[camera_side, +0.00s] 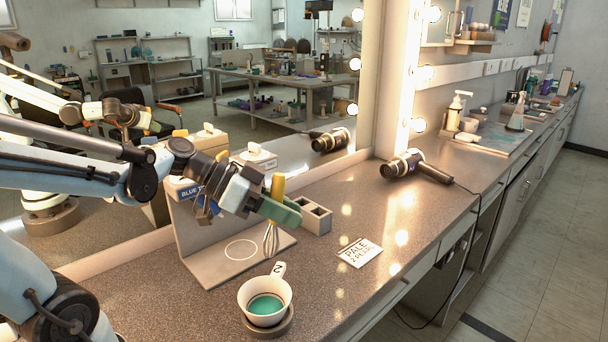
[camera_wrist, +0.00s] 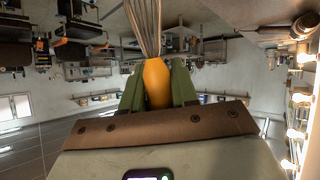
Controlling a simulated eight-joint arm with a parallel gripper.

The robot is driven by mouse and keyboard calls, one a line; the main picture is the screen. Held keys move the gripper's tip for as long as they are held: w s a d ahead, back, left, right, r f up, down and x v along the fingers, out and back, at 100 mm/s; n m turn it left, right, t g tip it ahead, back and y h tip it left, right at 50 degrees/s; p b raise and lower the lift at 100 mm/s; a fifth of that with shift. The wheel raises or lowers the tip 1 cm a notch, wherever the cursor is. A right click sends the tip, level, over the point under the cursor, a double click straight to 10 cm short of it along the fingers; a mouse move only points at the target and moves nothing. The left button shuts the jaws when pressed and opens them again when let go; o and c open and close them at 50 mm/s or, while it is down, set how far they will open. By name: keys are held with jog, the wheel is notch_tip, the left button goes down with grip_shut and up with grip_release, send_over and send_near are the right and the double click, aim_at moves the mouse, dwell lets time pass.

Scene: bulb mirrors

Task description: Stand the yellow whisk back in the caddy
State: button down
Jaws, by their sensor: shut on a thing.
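The yellow whisk (camera_side: 278,185) is upright, handle up and wires down, above the right end of a flat base plate in the side view. My gripper (camera_side: 284,209) has its green fingers shut on the yellow handle. In the wrist view the whisk (camera_wrist: 157,82) sits between the fingers (camera_wrist: 158,88), its wires pointing away from the palm. Whether the wire tips touch the plate is unclear. The caddy (camera_side: 312,218) is a small grey block with square openings on the counter, just right of the whisk. Its openings look empty; their insides are mostly hidden.
The base plate (camera_side: 214,271) has a white ring and an upright back panel (camera_side: 190,238). A white cup (camera_side: 251,291) marked 2, with teal liquid, sits in front. A card (camera_side: 360,252) lies right. A hair dryer (camera_side: 425,169) lies behind, near the mirror. The counter between is clear.

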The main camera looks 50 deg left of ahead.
jog(key=w+a+n+t+y, duration=0.2)
jog(key=w+a, duration=0.5)
jog(key=w, duration=0.5)
jog(key=w+a+n+t+y, duration=0.3)
jog(key=w+a+y, duration=0.3)
jog(key=w, duration=0.6)
jog(key=shift+a+f+n, duration=0.15)
jog(key=shift+a+n, duration=0.2)
jog(key=shift+n, duration=0.55)
jog(key=shift+w+f, duration=0.1)
jog(key=shift+f, duration=0.05)
jog(key=shift+f, duration=5.05)
jog(key=shift+c, duration=1.5)
grip_release()
jog(key=v, duration=0.7)
